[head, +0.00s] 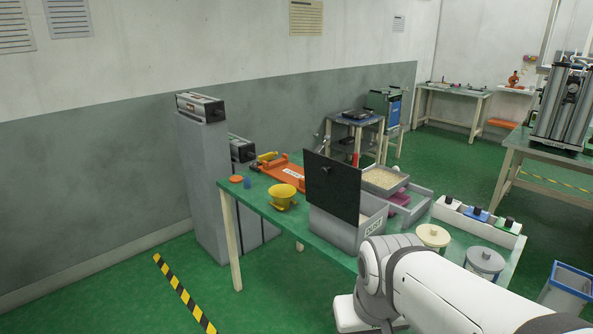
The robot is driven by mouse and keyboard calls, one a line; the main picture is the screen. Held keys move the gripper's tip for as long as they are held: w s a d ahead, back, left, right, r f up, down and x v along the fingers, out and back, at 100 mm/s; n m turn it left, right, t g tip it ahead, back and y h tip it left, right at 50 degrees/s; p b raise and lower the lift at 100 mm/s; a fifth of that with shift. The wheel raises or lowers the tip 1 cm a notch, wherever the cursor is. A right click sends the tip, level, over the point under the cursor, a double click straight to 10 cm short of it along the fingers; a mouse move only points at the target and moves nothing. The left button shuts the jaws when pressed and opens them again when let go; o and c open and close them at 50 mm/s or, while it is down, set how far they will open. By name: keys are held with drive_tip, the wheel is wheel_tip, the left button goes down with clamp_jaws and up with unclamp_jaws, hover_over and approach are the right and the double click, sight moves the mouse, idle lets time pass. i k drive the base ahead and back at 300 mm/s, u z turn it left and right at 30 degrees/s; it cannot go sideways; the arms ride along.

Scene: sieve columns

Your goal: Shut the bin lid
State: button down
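The bin (341,232) is a grey box with a small label on its front, standing on the green table. Its black lid (331,186) is open and stands nearly upright on the bin's left part, with a small dark knob on its face. Pale grainy contents show partly to the right of the lid; the lid hides the rest of the inside. My white arm (440,285) reaches in from the lower right, in front of the table. My gripper is not visible, so I cannot tell its state.
A tray of grain (384,179) sits over a grey container right of the lid. A yellow funnel-like bowl (282,196) and an orange rack (287,174) lie to the left. A blue-rimmed waste bin (567,288) stands at right.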

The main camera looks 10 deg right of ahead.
sight(334, 187)
drive_tip(key=i, duration=0.85)
drive_tip(key=u, duration=0.05)
